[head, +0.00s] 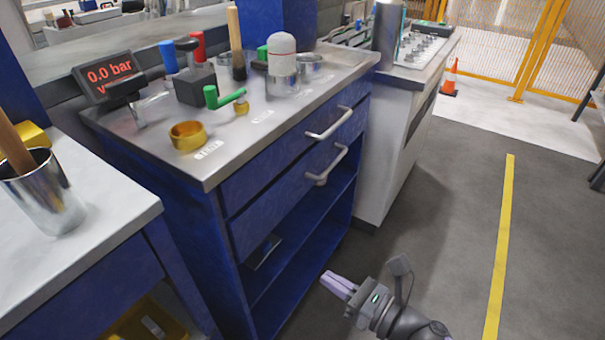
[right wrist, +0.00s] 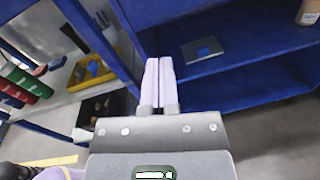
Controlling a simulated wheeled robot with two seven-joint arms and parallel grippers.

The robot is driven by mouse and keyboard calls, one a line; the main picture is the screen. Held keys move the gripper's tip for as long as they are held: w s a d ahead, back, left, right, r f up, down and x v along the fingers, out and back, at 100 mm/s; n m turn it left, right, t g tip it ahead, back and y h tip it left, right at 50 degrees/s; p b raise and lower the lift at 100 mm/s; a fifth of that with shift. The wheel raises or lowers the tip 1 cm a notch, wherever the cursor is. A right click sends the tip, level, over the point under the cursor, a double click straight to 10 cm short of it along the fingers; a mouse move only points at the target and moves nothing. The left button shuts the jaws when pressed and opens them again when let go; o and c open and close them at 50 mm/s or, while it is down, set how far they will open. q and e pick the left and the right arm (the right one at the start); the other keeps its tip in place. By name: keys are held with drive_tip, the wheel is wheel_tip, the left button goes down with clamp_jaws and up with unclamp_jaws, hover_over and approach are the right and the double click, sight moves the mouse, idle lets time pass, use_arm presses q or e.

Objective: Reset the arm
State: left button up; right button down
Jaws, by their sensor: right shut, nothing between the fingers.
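My right gripper (head: 338,284) is low at the bottom right of the head view, in front of the open shelves of the blue cabinet (head: 280,190). Its two pale fingers are together and hold nothing. In the right wrist view the shut fingers (right wrist: 159,80) point toward the cabinet's blue shelves (right wrist: 235,65), apart from anything as far as I can see. My left gripper is not in view.
The steel cabinet top carries a gold ring (head: 187,136), a green-handled valve (head: 226,98) and a pressure display (head: 108,77). Two drawer handles (head: 330,123) stick out. A metal cup (head: 43,190) stands on the left bench. The grey floor (head: 440,220) at right is clear.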

drive_tip(key=s+d+f+m+h, duration=0.2)
drive_tip(key=d+f+m+h, duration=0.2)
drive_tip(key=f+m, duration=0.35)
drive_tip(key=s+d+f+m+h, duration=0.2)
drive_tip(key=d+f+m+h, duration=0.1)
drive_tip(key=f+m, duration=0.45)
drive_tip(key=s+d+f+m+g+h, duration=0.3)
drive_tip(key=s+d+f+m+h, duration=0.25)
drive_tip(key=s+f+m, duration=0.6)
drive_tip(key=s+d+f+m+g+h, duration=0.15)
drive_tip(key=s+m+g, duration=0.45)
drive_tip(key=s, duration=1)
drive_tip(key=s+d+f+m+g+h, duration=0.1)
drive_tip(key=s+d+f+m+g, duration=0.2)
drive_tip(key=s+m, duration=0.95)
use_arm(q)
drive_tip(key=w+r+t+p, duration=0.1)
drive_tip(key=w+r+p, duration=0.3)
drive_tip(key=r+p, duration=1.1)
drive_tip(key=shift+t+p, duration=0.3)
drive_tip(key=shift+p, duration=0.1)
use_arm(e)
wheel_tip(320, 180, up, 15)
drive_tip(key=w+a+n, duration=0.1)
drive_tip(key=n, duration=0.2)
drive_tip(key=shift+a+n+y, duration=0.3)
drive_tip(key=shift+n, duration=0.1)
